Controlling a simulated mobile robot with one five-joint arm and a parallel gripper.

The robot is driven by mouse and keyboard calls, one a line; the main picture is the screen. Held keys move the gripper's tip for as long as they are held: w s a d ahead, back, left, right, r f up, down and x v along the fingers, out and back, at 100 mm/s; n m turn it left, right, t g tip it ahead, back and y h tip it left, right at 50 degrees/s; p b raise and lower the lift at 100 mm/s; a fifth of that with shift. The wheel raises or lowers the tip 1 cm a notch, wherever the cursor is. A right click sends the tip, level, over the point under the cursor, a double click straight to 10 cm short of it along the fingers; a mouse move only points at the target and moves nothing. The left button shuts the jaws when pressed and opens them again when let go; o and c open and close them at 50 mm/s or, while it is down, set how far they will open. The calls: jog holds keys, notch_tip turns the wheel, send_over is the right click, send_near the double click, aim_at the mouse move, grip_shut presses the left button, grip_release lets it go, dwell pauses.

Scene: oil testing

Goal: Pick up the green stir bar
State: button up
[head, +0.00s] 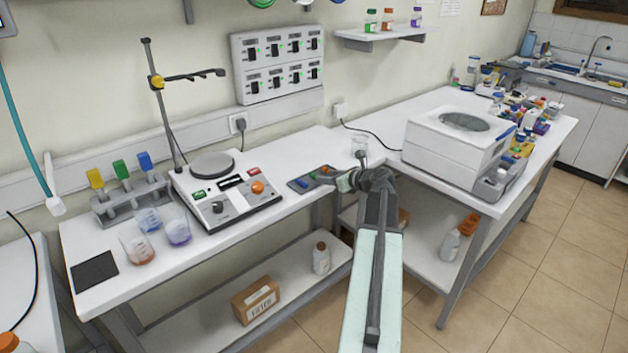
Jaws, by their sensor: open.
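A small green piece that looks like the green stir bar (301,182) lies on a dark grey tray (309,187) near the front edge of the white bench. Small orange and blue pieces lie on the same tray, to the right of the green one. My gripper (340,180) is at the right end of the tray, open, with nothing seen in it. It is to the right of the green piece and apart from it. My gripper and wrist hide part of the tray's right end. The fingertips are small and hard to make out.
A hotplate stirrer (222,190) with a stand is left of the tray. A glass beaker (360,146) stands behind my gripper. Beakers (137,247) and a rack (130,200) stand at the left.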

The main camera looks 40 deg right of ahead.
aim_at(313, 174)
jog(key=b+x, duration=0.2)
jog(key=x, duration=0.3)
jog(key=shift+s+a+f, duration=0.1)
jog(key=shift+a+f, duration=0.05)
jog(key=shift+f, duration=0.05)
jog(key=shift+r, duration=0.15)
grip_shut()
jog(key=shift+r+p, duration=0.5)
jog(key=shift+p, duration=0.1)
notch_tip(313, 174, up, 3)
jog(key=p, duration=0.3)
jog(key=shift+r, duration=0.15)
jog(key=s+a, duration=0.2)
jog(key=s, duration=0.5)
jog(key=s+a, duration=0.3)
jog(key=s, duration=0.5)
jog(key=shift+a+r+p, duration=0.2)
jog(key=shift+r+p, duration=0.15)
jog(key=shift+p, duration=0.1)
